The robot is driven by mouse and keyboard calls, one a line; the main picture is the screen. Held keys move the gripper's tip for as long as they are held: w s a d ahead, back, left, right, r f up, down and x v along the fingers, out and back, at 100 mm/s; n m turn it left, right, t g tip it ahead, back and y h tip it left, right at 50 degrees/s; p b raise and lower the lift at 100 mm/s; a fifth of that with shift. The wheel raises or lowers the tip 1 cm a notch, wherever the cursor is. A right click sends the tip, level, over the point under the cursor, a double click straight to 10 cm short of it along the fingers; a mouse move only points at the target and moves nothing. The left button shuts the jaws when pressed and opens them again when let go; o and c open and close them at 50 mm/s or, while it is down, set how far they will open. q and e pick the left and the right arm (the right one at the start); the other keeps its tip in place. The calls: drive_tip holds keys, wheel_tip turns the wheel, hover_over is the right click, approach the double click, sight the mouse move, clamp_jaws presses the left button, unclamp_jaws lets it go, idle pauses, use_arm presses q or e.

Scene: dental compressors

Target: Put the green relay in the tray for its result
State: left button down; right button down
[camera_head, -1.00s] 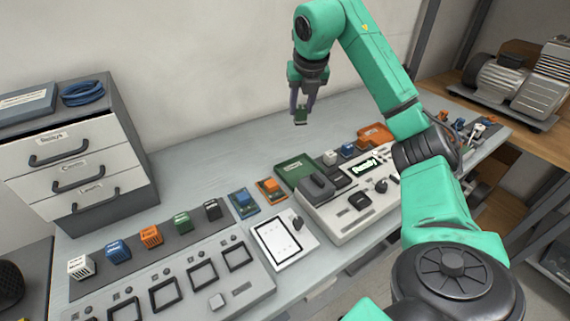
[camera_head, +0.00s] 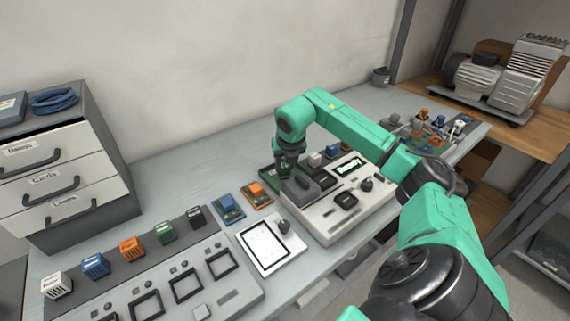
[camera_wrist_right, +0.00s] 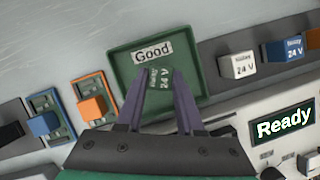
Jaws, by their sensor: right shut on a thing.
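My right gripper (camera_wrist_right: 163,75), with purple fingers, is shut on the small green relay (camera_wrist_right: 158,79), which is marked 24 V. It is over the green tray (camera_wrist_right: 127,64) labelled "Good"; I cannot tell whether the relay touches the tray floor. In the head view the right gripper (camera_head: 285,172) is low at the green tray (camera_head: 266,174) behind the tester, and the relay is hidden there. Another green relay (camera_head: 164,233) stands in the row on the left. My left gripper is not in view.
The tester (camera_head: 327,216) shows "Ready" on its screen (camera_wrist_right: 284,122). White (camera_wrist_right: 238,65) and blue (camera_wrist_right: 284,49) 24 V relays stand right of the tray. Blue (camera_wrist_right: 43,123) and orange (camera_wrist_right: 92,107) modules lie left of it. Drawers (camera_head: 65,185) stand at the left.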

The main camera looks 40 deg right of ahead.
drive_tip(key=c, duration=0.5)
unclamp_jaws()
drive_tip(key=shift+c, duration=0.2)
drive_tip(key=shift+r, duration=0.25)
drive_tip(key=v, duration=1.1)
drive_tip(key=shift+s+r, duration=0.2)
drive_tip(key=shift+r, duration=0.15)
